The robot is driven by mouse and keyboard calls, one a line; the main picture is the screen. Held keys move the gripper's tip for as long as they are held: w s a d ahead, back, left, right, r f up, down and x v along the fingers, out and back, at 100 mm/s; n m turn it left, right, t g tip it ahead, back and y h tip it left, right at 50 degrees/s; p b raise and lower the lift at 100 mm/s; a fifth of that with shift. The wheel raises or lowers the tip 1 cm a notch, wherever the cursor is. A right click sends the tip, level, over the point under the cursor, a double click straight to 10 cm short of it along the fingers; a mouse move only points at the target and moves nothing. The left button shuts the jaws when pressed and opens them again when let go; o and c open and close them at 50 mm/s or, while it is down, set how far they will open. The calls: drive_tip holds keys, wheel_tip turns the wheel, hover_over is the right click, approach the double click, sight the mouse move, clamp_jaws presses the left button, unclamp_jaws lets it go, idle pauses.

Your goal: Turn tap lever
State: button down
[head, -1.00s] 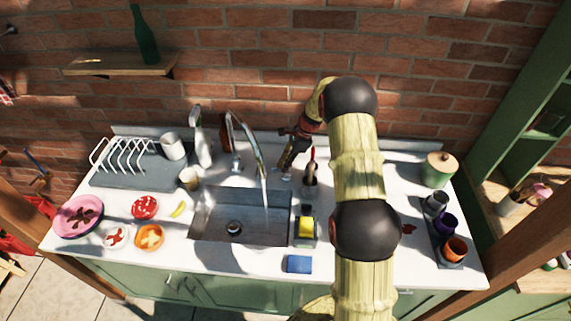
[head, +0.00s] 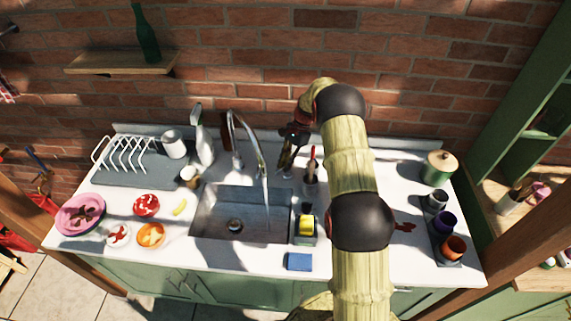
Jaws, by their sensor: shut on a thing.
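The chrome tap (head: 240,125) arches over the grey sink (head: 200,222); its spout end hangs above the basin. My gripper (head: 287,168) is dark and points down at the counter just right of the tap, behind the sink. It is shut on the tap lever, which is small and mostly hidden by the fingers, so its angle cannot be told.
A utensil holder (head: 311,185) stands close to the right of my gripper. A spray bottle (head: 203,140) and a dish rack (head: 125,155) are left of the tap.

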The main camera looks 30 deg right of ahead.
drive_tip(key=shift+s+a+f, duration=0.1)
drive_tip(key=shift+s+f, duration=0.3)
drive_tip(key=shift+s, duration=0.1)
drive_tip(key=c, duration=2)
unclamp_jaws()
drive_tip(key=shift+r, duration=0.1)
drive_tip(key=shift+w+r, duration=0.1)
drive_tip(key=shift+w+r, duration=0.15)
drive_tip(key=shift+r, duration=0.1)
drive_tip(key=v, duration=1.1)
drive_tip(key=shift+d+r, duration=0.3)
drive_tip(key=shift+d, duration=0.05)
drive_tip(key=shift+r, duration=0.1)
